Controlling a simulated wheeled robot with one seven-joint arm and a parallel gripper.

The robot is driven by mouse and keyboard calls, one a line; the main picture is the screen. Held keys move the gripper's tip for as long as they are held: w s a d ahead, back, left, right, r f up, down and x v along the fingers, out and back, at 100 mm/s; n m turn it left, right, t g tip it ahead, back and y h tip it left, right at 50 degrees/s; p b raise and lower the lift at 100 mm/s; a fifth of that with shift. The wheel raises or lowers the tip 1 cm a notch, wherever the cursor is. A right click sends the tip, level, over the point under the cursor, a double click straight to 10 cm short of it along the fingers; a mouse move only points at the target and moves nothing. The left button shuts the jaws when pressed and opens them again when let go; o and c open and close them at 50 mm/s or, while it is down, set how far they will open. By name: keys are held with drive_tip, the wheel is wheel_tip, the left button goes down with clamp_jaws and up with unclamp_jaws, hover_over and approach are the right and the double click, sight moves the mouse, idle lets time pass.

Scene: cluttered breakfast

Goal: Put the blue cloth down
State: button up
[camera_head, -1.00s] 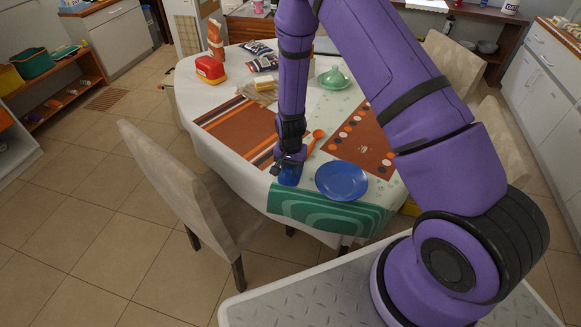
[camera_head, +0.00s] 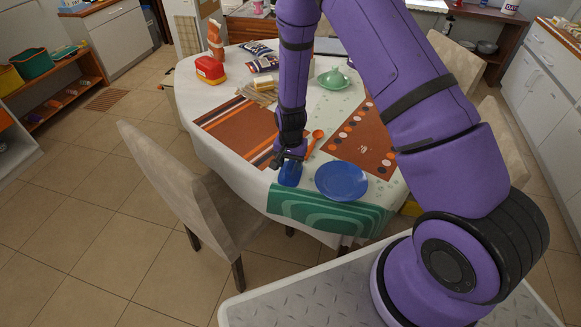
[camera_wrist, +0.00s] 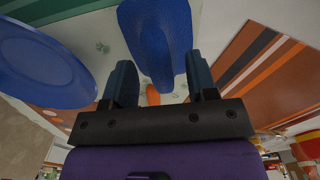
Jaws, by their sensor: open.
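The blue cloth (camera_head: 290,173) is at the near left edge of the table, left of the blue plate (camera_head: 342,181), on or just above the white tablecloth. In the wrist view the cloth (camera_wrist: 158,40) hangs or lies between and beyond the two fingers, with tablecloth on both sides of it. My gripper (camera_wrist: 162,85) has its fingers spread apart, with gaps beside the cloth. In the head view my gripper (camera_head: 290,157) is directly over the cloth and hides its far end. The plate (camera_wrist: 38,65) also shows in the wrist view.
An orange spoon (camera_head: 314,139) lies just beyond the plate. A green placemat (camera_head: 330,214) hangs over the table's front edge. Striped (camera_head: 238,128) and dotted (camera_head: 362,145) orange mats lie nearby. A chair (camera_head: 190,200) stands close at the left.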

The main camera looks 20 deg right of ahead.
wheel_tip(320, 180, up, 10)
idle(0.4)
wheel_tip(320, 180, up, 16)
drive_tip(key=n+t, duration=0.1)
drive_tip(key=n, duration=0.1)
hover_over(290, 164)
drive_tip(key=s+d, duration=0.2)
drive_tip(key=s, duration=0.1)
drive_tip(key=s+d+r+n+t+y, duration=0.1)
drive_tip(key=s+r+t, duration=0.1)
drive_tip(key=s+r, duration=0.6)
drive_tip(key=s+d+r+n+t, duration=0.1)
drive_tip(key=s+d+r+n, duration=0.1)
drive_tip(key=s+r, duration=0.5)
drive_tip(key=s+d+r+n+t+h, duration=0.1)
drive_tip(key=s+d+r+n, duration=0.1)
drive_tip(key=s+r, duration=0.5)
drive_tip(key=s, duration=0.4)
drive_tip(key=shift+s+r, duration=0.15)
drive_tip(key=shift+s, duration=0.15)
drive_tip(key=shift+o, duration=0.5)
drive_tip(key=shift+w, duration=0.1)
